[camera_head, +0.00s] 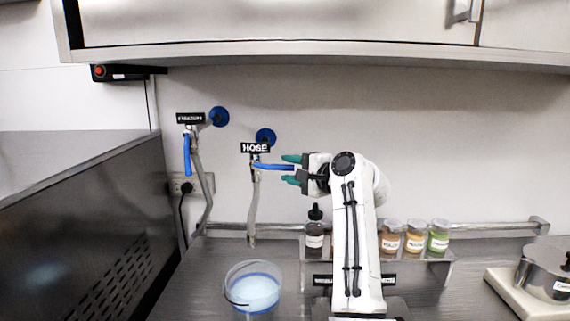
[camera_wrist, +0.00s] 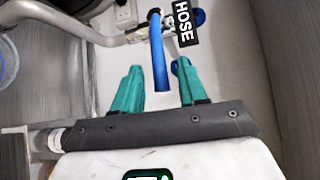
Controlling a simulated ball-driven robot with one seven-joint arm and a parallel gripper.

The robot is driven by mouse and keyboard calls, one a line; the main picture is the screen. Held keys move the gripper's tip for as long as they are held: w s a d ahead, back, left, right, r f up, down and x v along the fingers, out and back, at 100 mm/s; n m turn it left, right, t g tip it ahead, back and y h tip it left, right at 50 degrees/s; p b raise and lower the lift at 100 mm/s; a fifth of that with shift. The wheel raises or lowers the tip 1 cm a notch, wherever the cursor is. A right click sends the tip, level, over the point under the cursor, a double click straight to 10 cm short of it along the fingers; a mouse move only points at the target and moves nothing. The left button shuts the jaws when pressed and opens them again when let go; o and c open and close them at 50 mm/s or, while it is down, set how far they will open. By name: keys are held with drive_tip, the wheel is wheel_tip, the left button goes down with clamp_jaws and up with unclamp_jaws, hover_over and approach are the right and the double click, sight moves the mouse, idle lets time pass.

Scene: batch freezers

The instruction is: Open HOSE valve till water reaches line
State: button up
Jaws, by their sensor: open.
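The HOSE valve's blue lever (camera_head: 273,167) points right, level, under the black HOSE label (camera_head: 255,148). My gripper (camera_head: 288,170) is open with its teal fingers above and below the lever's free end. In the wrist view the lever (camera_wrist: 158,58) reaches in between the spread fingers (camera_wrist: 158,88), with visible gaps on both sides. A grey hose (camera_head: 253,215) drops from the valve towards the counter. A clear bucket (camera_head: 230,287) stands in front of it, with pale blue water (camera_head: 256,293) inside and a blue band around it. I cannot tell the water's exact height against the band.
A second valve with a blue lever hanging down (camera_head: 187,155) is at the left. A bottle (camera_head: 314,228) and jars (camera_head: 415,237) stand on a rack behind my arm. A metal pot (camera_head: 545,270) is at the right. A cabinet (camera_head: 270,25) overhangs; a steel machine (camera_head: 80,220) stands left.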

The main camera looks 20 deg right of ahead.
drive_tip(key=shift+x, duration=1.15)
clamp_jaws()
